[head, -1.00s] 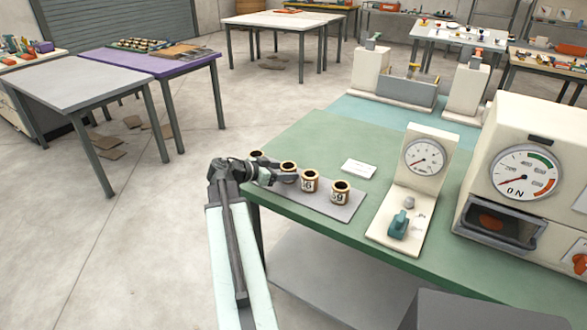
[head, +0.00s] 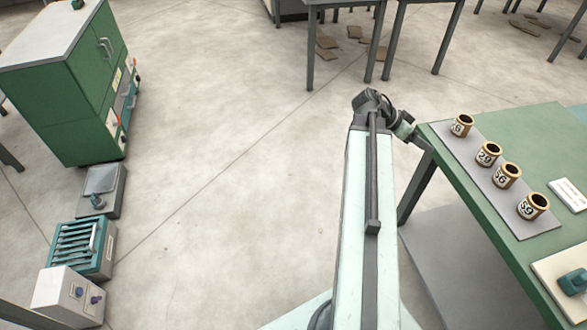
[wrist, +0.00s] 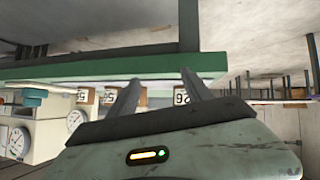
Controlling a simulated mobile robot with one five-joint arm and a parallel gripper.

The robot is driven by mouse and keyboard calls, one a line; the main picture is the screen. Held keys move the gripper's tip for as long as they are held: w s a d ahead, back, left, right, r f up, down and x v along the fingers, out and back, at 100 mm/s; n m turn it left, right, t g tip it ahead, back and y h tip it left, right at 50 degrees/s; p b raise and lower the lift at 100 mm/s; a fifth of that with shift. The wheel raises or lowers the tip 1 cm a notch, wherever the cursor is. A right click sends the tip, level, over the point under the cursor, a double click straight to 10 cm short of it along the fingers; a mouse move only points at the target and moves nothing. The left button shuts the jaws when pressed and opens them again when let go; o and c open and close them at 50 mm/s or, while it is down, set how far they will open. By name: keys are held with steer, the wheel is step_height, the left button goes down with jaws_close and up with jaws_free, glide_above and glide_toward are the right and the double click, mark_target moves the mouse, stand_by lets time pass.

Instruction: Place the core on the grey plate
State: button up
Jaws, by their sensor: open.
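Several brown-and-gold cores with numbered white labels stand upright in a row on a grey mat (head: 484,190) on the green table; one is labelled 59 (head: 532,206), and the farthest core (head: 461,125) has a hard-to-read label. In the head view my gripper (head: 418,138) is just left of the farthest core, at the table edge, its fingertips hard to make out. In the wrist view my gripper (wrist: 161,80) has its fingers apart, empty, with core labels beyond and partly hidden by them. A small unit with a grey plate (head: 102,179) stands at the left.
A white card (head: 570,194) and a cream device (head: 565,285) are on the green table.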

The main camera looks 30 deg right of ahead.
steer(key=w+a+f+n+t+y, duration=0.1)
steer(key=w+a+f+n+t, duration=0.2)
steer(key=w+a, duration=0.4)
steer(key=w+a+f+n+y, duration=0.25)
steer(key=w+a+n, duration=0.2)
steer(key=a, duration=0.55)
steer(key=w+a+f+n+y, duration=0.1)
steer(key=a+n, duration=0.3)
steer(key=a, duration=0.7)
steer(key=w+a+f+n+t+y, duration=0.1)
steer(key=a+n, duration=0.4)
steer(key=a, duration=0.7)
steer(key=w+a+f+n+t+y, duration=0.1)
steer(key=w+a+n+y, duration=0.3)
steer(key=a, duration=0.8)
steer(key=shift+w+f, duration=0.5)
steer(key=shift+f, duration=0.2)
